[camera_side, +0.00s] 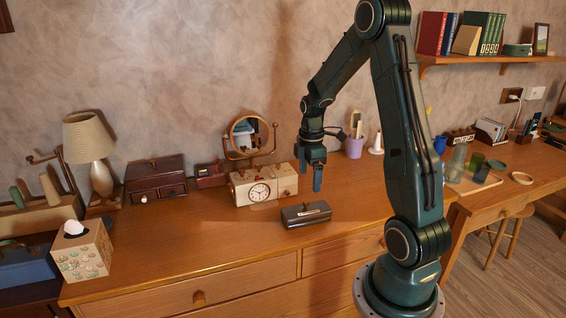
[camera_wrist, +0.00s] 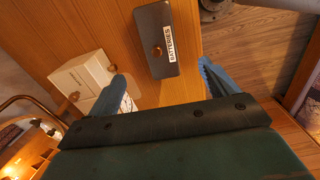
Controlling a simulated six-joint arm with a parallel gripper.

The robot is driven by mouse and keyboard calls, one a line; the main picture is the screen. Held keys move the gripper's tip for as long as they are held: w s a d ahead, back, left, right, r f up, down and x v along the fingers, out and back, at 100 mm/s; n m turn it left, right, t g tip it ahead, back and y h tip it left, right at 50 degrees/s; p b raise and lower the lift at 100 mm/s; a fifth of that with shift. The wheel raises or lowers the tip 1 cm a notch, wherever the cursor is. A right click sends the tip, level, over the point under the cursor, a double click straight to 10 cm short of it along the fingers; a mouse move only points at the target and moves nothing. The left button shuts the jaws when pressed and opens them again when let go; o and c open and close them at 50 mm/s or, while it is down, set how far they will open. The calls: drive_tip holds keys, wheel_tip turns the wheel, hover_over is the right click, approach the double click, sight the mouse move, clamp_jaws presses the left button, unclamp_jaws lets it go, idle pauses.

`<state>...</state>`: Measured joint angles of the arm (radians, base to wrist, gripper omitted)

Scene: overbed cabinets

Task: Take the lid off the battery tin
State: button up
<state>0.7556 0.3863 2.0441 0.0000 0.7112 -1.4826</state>
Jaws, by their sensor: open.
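The battery tin (camera_side: 306,216) is a dark grey box on the wooden dresser top, right of the cream clock. In the wrist view the tin (camera_wrist: 178,22) shows from above, with a white "BATTERIES" label along one side. Its lid (camera_wrist: 155,25) is on and has a small brown knob (camera_wrist: 157,50). My gripper (camera_side: 309,178) is open and empty, pointing down, above and apart from the tin. In the wrist view my gripper (camera_wrist: 161,70) has its blue fingers spread wide, with the near end of the tin between their tips in the picture.
The cream clock box (camera_side: 262,187) stands close left of the tin, with a round mirror (camera_side: 245,132) behind. A purple cup (camera_side: 354,147) is behind right. The tissue box (camera_side: 83,252) and lamp (camera_side: 90,140) are far left. Dresser top around the tin's front is clear.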

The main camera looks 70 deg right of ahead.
sight(307, 203)
drive_tip(key=shift+f, duration=2.9)
drive_tip(key=shift+w+a+f, duration=0.1)
drive_tip(key=shift+f, duration=1.2)
drive_tip(key=shift+w+f, duration=0.1)
drive_tip(key=shift+f, duration=1.2)
drive_tip(key=c, duration=1.1)
drive_tip(key=shift+o, duration=0.2)
drive_tip(key=shift+r, duration=0.15)
wheel_tip(307, 203, up, 20)
